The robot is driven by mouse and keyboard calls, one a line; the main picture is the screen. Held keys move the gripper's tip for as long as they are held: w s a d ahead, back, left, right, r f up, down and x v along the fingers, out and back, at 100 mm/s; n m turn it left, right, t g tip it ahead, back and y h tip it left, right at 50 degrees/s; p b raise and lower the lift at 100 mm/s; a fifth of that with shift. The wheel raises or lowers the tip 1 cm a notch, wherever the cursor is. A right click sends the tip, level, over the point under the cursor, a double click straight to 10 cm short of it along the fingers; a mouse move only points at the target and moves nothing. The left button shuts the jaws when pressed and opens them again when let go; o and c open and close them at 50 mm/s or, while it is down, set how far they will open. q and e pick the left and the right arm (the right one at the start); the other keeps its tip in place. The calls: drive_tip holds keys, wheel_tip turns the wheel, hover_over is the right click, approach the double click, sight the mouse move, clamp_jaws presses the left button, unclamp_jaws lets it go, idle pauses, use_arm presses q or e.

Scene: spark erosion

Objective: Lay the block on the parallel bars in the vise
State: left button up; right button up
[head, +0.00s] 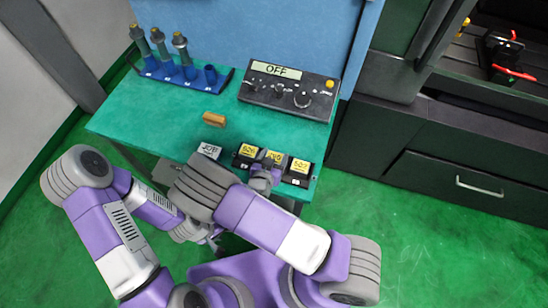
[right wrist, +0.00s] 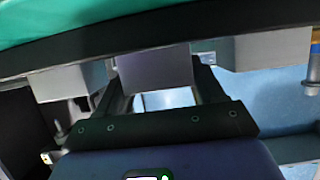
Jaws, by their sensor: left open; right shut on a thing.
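Several grey blocks with yellow labels sit in a black tray (head: 233,161) at the table's front edge. My right gripper (head: 265,172) is shut on the middle block (head: 275,157), between the left block (head: 247,152) and the right block (head: 299,167). In the right wrist view the held block (right wrist: 155,70) is between the fingers, with neighbouring blocks apart on both sides. I cannot tell whether it is clear of the tray. My left gripper (head: 208,238) is low in front of the table, open and partly hidden. The dark vise (head: 503,55) with red parts is at far right; the parallel bars cannot be made out.
A white JOB card (head: 209,151) lies left of the tray. An orange-brown bar (head: 214,119) lies mid-table. A blue rack (head: 180,72) with tool holders and a control box (head: 288,90) marked OFF stand behind. A dark cabinet (head: 440,185) stands right; green floor between is clear.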

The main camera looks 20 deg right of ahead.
drive_tip(key=shift+f, duration=0.15)
drive_tip(key=shift+f, duration=0.2)
drive_tip(key=o, duration=1.3)
drive_tip(key=shift+c, duration=0.2)
